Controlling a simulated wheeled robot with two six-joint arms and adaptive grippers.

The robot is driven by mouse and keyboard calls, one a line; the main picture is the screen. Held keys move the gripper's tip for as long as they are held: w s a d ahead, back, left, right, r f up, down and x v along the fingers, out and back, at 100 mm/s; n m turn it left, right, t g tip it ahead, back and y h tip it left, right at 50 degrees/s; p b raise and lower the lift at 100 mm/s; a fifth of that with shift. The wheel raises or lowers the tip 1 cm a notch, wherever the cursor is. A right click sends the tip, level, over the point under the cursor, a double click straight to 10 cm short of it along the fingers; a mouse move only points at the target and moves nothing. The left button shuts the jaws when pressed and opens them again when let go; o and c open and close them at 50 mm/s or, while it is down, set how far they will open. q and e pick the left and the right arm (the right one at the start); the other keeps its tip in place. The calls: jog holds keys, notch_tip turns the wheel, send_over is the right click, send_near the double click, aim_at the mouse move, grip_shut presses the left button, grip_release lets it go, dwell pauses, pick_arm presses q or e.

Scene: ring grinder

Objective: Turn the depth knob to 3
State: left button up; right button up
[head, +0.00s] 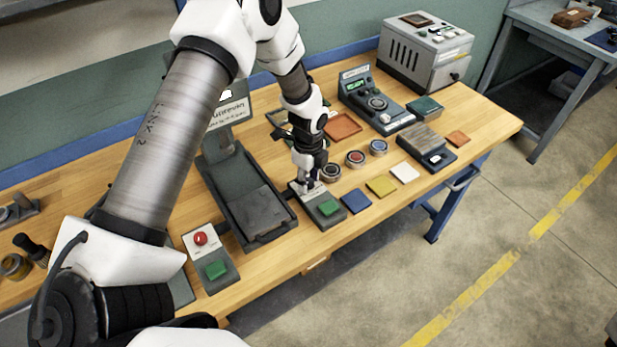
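My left gripper (310,184) points down at the back part of a small grey control box (328,222) with a green button (328,207). The gripper covers that part of the box, so I cannot make out a depth knob or its number marks there. The gripper is too small and dark to tell whether its fingers are apart or closed on something. Another device (376,106) with a round dial (377,102) and a green display stands farther back on the bench. My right gripper is not in view.
Left of the box is a dark grinder tray (286,229). A box with a red button (200,238) and a green button stands at the front. Round containers (355,158), coloured pads (380,186) and a grey machine (425,55) are to the right. My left arm crosses the bench.

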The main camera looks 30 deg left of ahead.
pick_arm(q)
grip_shut()
jog(key=shift+n, duration=0.3)
jog(key=n, duration=0.5)
jog(key=shift+r, duration=0.1)
jog(key=n+p, duration=0.1)
jog(key=n, duration=0.4)
jog(key=shift+n, duration=0.3)
jog(key=n+p, duration=0.1)
jog(key=n, duration=0.5)
jog(key=shift+w+r, duration=0.1)
jog(key=shift+r, duration=0.05)
jog(key=n+p, duration=0.1)
jog(key=n, duration=0.5)
jog(key=shift+p, duration=0.4)
jog(key=shift+w+n, duration=0.1)
jog(key=shift+n, duration=0.3)
